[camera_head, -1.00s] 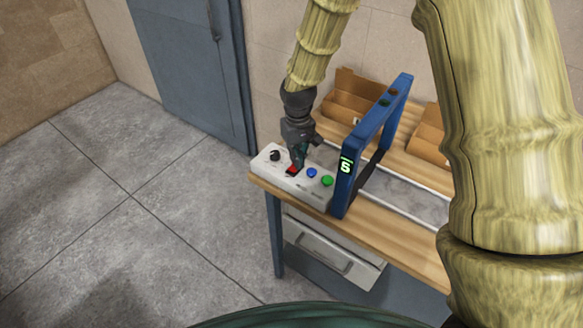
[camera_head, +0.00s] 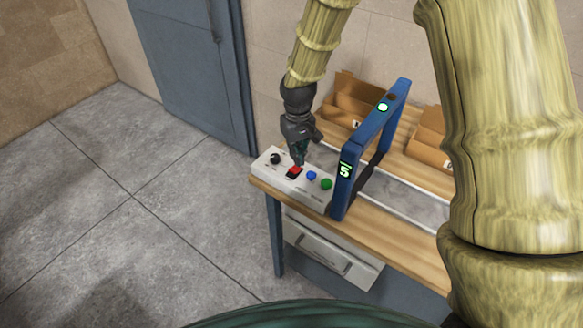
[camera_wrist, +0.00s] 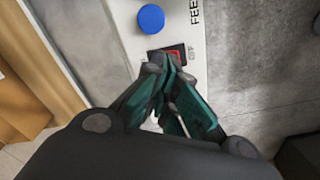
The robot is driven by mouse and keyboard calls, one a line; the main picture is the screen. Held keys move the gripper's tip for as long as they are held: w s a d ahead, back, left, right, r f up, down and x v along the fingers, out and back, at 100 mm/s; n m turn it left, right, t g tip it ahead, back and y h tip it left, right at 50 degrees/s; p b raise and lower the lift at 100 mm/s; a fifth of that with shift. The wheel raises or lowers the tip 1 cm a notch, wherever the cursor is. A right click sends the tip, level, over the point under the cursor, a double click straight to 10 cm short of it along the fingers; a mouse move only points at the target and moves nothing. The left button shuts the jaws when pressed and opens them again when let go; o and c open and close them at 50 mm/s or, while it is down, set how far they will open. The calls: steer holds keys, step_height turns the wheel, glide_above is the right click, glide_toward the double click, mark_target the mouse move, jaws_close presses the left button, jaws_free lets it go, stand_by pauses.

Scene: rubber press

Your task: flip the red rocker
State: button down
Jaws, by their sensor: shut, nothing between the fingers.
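The red rocker (camera_head: 294,171) sits in a black frame on the white control panel (camera_head: 270,163), between a black knob (camera_head: 275,158) and a blue button (camera_head: 312,175). In the wrist view the rocker (camera_wrist: 174,53) is partly hidden behind my fingertips, beside printed lettering that reads "OFF". My gripper (camera_head: 299,160) is shut and empty, pointing down just behind and above the rocker. In the wrist view my gripper (camera_wrist: 168,68) has its fingertips together close to the rocker; I cannot tell whether they touch it.
A green button (camera_head: 327,184) lies to the right of the blue one. A blue arch (camera_head: 346,185) with a lit digit display and a lit lamp (camera_head: 383,107) stands right of the panel. Cardboard boxes (camera_head: 355,100) stand behind on the wooden table (camera_head: 400,238).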

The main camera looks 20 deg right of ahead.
mark_target(297, 168)
steer(key=shift+r+p, duration=1.35)
steer(key=shift+r, duration=0.7)
